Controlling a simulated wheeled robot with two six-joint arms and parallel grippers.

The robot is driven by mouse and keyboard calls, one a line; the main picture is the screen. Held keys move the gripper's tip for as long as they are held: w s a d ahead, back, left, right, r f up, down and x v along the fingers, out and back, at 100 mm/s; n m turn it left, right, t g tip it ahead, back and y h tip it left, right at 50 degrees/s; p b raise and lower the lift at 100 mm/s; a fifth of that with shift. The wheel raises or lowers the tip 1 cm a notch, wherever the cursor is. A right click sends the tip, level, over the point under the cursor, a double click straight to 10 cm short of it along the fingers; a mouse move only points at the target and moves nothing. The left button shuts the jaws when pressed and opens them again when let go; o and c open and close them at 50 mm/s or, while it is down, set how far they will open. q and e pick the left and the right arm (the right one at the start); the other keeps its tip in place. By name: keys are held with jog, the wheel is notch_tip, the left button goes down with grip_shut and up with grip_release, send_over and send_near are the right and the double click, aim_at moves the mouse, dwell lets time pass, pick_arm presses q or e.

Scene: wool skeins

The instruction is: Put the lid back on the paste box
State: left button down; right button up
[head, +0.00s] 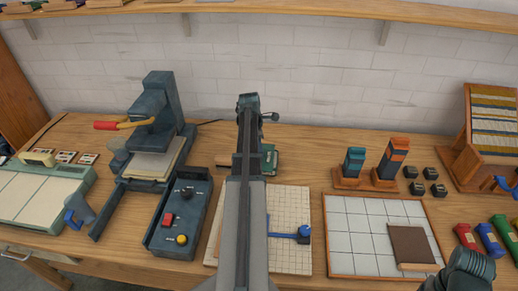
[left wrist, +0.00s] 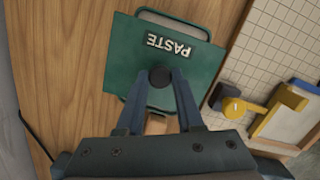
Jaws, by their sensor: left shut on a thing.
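The green lid (left wrist: 170,52) marked PASTE fills the middle of the left wrist view. It has a dark round knob in its centre. My left gripper (left wrist: 160,84) is shut on that knob. A dark loop handle shows at the plate's far edge. In the head view a green piece (head: 270,160) shows just right of my left arm, which covers most of it. I cannot tell the paste box from its lid there, or whether the lid touches the box. My left fingertips are hidden in the head view.
A cream gridded board (head: 290,210) with a blue tool lies at the arm's right. A dark control box (head: 180,215) and a press (head: 155,120) stand left. A white tiled board (head: 355,235) lies right. Bare wood (head: 305,160) shows behind the gridded board.

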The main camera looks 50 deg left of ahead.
dwell(0.4)
pick_arm(q)
jog(key=shift+c, duration=2.3)
grip_release()
jog(key=o, duration=0.5)
jog(key=shift+c, duration=0.2)
jog(key=shift+r, duration=0.15)
jog(key=shift+r+p, duration=3.4)
jog(key=shift+p, duration=0.15)
jog(key=shift+c, duration=0.2)
